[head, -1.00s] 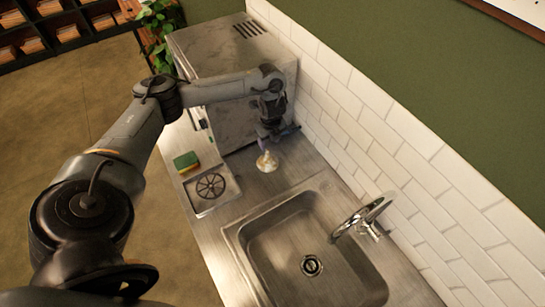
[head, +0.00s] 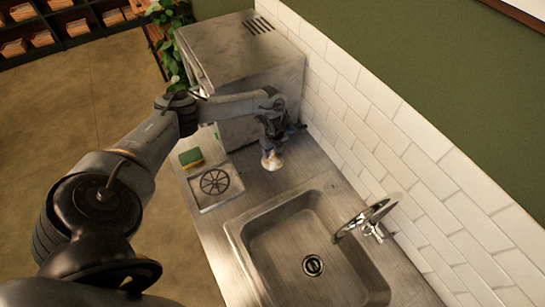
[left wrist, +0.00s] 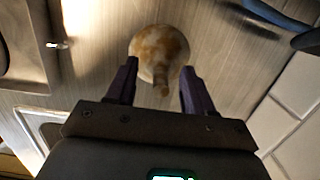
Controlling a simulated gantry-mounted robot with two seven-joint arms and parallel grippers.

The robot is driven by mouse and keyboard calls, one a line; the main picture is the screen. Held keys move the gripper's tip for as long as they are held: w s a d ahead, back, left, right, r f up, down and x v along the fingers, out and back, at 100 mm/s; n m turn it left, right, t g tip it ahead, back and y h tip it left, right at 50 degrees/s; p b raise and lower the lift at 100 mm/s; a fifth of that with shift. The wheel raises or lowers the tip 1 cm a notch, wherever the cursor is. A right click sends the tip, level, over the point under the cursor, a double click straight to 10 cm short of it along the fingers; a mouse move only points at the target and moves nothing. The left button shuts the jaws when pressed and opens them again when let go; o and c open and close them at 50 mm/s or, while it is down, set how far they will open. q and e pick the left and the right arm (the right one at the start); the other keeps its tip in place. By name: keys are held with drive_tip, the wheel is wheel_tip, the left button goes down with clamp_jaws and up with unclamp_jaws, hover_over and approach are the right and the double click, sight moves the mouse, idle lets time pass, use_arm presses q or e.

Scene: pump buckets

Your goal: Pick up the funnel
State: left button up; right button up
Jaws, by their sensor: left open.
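The funnel (head: 272,162) is small, whitish and brown, and stands on the metal counter behind the sink. In the left wrist view the funnel (left wrist: 158,52) shows as a round, stained shape with a narrow spout pointing toward my gripper. My left gripper (head: 270,148) is directly above the funnel in the head view and hides part of it. In the left wrist view my left gripper (left wrist: 158,85) is open, with one dark finger on each side of the spout. I cannot tell whether the fingers touch it. My right gripper is not in view.
A sink (head: 301,238) with a curved faucet (head: 365,217) lies in front. A square drain plate (head: 214,185) and a green-yellow sponge (head: 190,158) are to the left. A metal box-like machine (head: 240,55) stands behind, and a tiled wall (head: 400,150) is on the right.

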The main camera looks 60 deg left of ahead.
use_arm(q)
drive_tip(key=shift+c, duration=0.4)
clamp_jaws()
idle(0.4)
